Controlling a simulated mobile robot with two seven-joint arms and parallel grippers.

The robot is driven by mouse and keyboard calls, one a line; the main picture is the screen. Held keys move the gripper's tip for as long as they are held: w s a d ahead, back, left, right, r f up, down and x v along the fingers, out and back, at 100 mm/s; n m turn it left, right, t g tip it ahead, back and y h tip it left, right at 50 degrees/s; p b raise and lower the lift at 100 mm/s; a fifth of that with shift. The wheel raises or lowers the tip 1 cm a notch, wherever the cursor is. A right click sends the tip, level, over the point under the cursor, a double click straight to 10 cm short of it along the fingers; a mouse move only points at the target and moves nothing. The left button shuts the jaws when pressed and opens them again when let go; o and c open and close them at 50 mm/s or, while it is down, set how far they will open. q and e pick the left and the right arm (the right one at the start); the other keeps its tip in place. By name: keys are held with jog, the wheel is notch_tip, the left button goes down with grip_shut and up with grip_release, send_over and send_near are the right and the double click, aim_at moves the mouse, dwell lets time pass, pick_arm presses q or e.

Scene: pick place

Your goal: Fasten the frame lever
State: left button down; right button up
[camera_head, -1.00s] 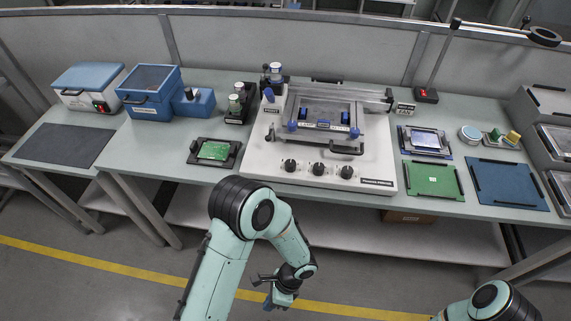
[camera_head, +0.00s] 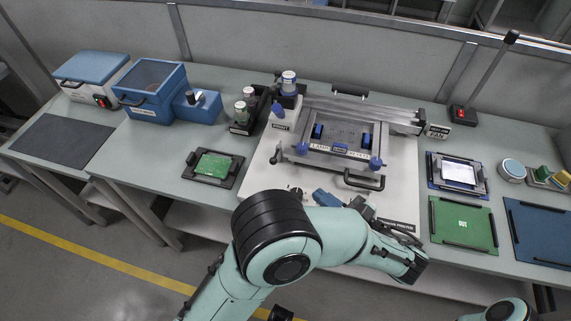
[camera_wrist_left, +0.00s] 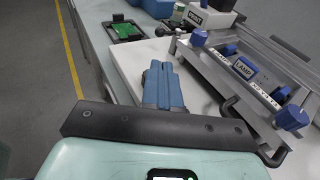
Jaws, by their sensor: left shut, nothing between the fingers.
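The printer frame (camera_head: 350,112) lies on the white printer base (camera_head: 262,180). It carries blue knobs and a small blue lever-like block (camera_head: 340,149) on its front bar. In the left wrist view the block (camera_wrist_left: 240,68) stands beside lettering that reads "LAMP". I cannot tell for sure which part is the frame lever. My left gripper (camera_head: 326,197) is over the front of the base, in front of the frame and left of its black front handle (camera_head: 363,183). Its blue fingers (camera_wrist_left: 161,84) are together and empty, apart from the frame. My right gripper is out of view.
A green board in a black holder (camera_head: 212,166) lies left of the printer. Bottles (camera_head: 245,105) stand behind it. A framed panel (camera_head: 459,173), a green board (camera_head: 464,224) and a blue mat (camera_head: 540,235) lie to the right.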

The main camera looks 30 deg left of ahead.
pick_arm(q)
send_near(277, 151)
jog(key=a, duration=0.1)
jog(key=s+a, duration=0.1)
jog(key=a, duration=0.1)
jog(key=a+f, duration=0.1)
jog(key=shift+s+a, duration=0.25)
dwell(0.5)
